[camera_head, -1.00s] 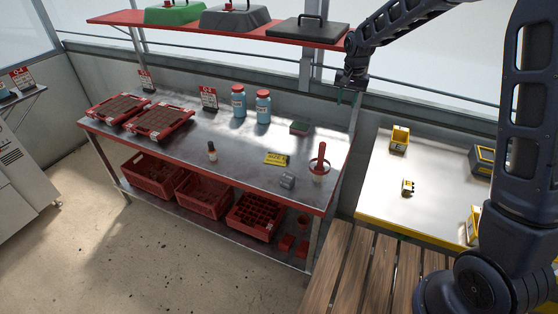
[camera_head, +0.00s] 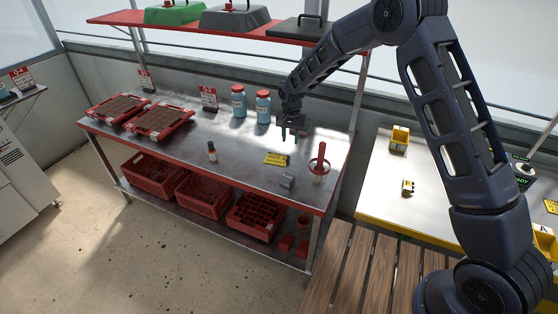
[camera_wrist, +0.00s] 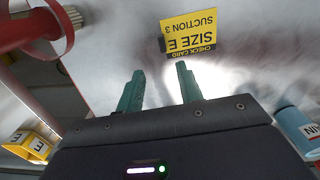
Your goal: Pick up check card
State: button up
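The check card (camera_head: 277,159) is a small yellow and black card lying flat on the metal bench top. In the wrist view the check card (camera_wrist: 189,33) reads "SIZE E, SUCTION 3" and lies beyond my fingertips. My gripper (camera_head: 289,135) is above the bench, just behind the card in the head view. In the wrist view my gripper (camera_wrist: 159,74) has two green fingers spread apart with nothing between them. The card is fully in view and not touched.
A red-handled tool (camera_head: 319,163) and a grey block (camera_head: 287,181) stand right of and in front of the card. Red seed trays (camera_head: 160,136) sit at the far left. A red shelf (camera_head: 215,30) hangs above.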

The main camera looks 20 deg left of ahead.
send_over(288, 157)
jog(key=f, duration=0.4)
jog(key=shift+w+d+f, duration=0.15)
jog(key=shift+d+f, duration=0.05)
jog(key=shift+d, duration=0.1)
jog(key=shift+s+a+f, duration=0.15)
jog(key=shift+f, duration=1.15)
jog(key=shift+s+a+f, duration=0.1)
jog(key=shift+f, duration=1.2)
grip_shut()
